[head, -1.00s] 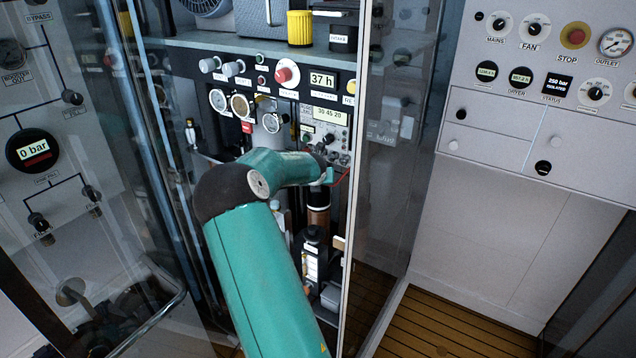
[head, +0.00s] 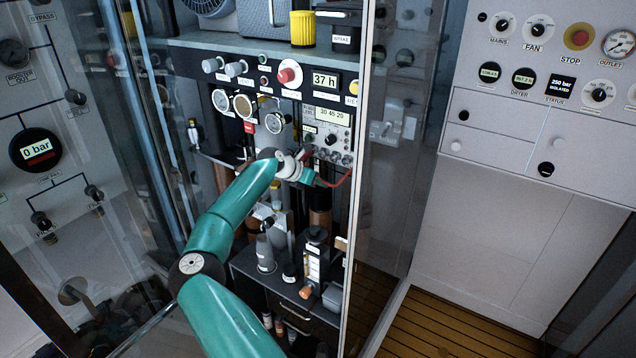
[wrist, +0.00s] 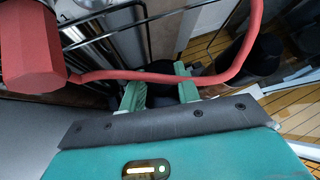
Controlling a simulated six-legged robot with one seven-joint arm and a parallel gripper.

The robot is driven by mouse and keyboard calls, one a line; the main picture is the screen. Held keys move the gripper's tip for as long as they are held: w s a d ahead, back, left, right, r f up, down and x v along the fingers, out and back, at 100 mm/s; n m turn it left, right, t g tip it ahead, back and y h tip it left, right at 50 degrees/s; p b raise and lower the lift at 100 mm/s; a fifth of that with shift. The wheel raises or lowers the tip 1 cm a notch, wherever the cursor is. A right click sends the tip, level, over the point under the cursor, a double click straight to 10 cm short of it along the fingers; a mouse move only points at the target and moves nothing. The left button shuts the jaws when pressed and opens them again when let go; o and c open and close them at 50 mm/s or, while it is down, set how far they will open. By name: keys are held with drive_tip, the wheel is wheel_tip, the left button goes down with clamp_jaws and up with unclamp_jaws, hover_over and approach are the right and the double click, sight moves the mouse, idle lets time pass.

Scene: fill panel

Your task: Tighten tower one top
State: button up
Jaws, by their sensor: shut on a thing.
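My gripper (head: 318,182) is at the upper end of a brown tower cylinder (head: 320,215) inside the open cabinet in the head view. In the wrist view my gripper (wrist: 160,92) shows two green fingers, shut on a dark round thing (wrist: 160,75) between them, which looks like the tower's top. The top's thread and seat are hidden, so I cannot tell how tight it is. Another brown cylinder (head: 222,178) stands further left, partly behind my arm.
A red hose (wrist: 215,78) runs from a red block (wrist: 32,55) close above my fingers. A glass door edge (head: 352,230) stands close on the right. Bottles (head: 264,252) stand on the black shelf below.

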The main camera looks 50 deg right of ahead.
drive_tip(key=shift+w+d+f+m+g+y, duration=0.1)
drive_tip(key=shift+m+g+y, duration=0.05)
drive_tip(key=shift+m+g, duration=0.45)
drive_tip(key=shift+f+m+g+y, duration=0.1)
drive_tip(key=shift+m+g+y, duration=0.05)
drive_tip(key=shift+m+g, duration=0.4)
drive_tip(key=shift+m, duration=0.25)
drive_tip(key=o, duration=1)
drive_tip(key=shift+r, duration=0.1)
drive_tip(key=v, duration=1.4)
drive_tip(key=shift+w+d, duration=0.1)
